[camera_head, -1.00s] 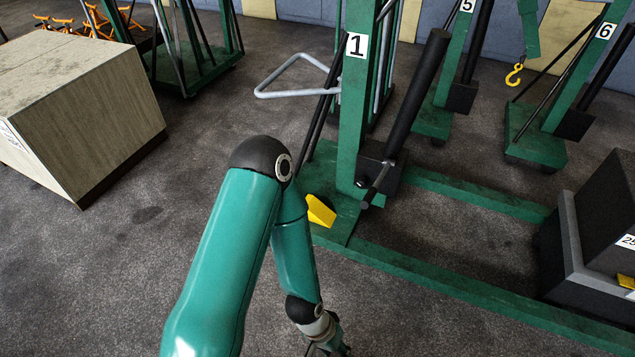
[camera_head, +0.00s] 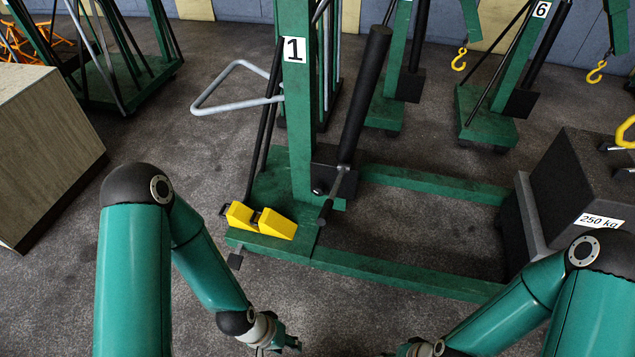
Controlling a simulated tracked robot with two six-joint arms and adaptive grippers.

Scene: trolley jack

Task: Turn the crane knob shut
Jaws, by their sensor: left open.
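The green crane marked 1 (camera_head: 303,120) stands in the middle, with a black hydraulic cylinder (camera_head: 364,95) leaning up from a dark block (camera_head: 330,168) at its post. A short dark rod (camera_head: 327,208) sticks out from the block toward me. A small round dark end shows at the block's lower left; I cannot tell which part is the knob. My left gripper (camera_head: 285,342) is open and empty near the bottom edge, low in front of the crane's base and apart from it. My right gripper (camera_head: 402,352) is partly cut off by the bottom edge; its jaws are unclear.
Yellow wedges (camera_head: 277,223) sit on the crane's green base. A grey tube handle (camera_head: 232,66) juts left from the post. A dark weight marked 250 kg (camera_head: 580,180) stands right. A wooden box (camera_head: 45,150) stands left. Other cranes stand behind.

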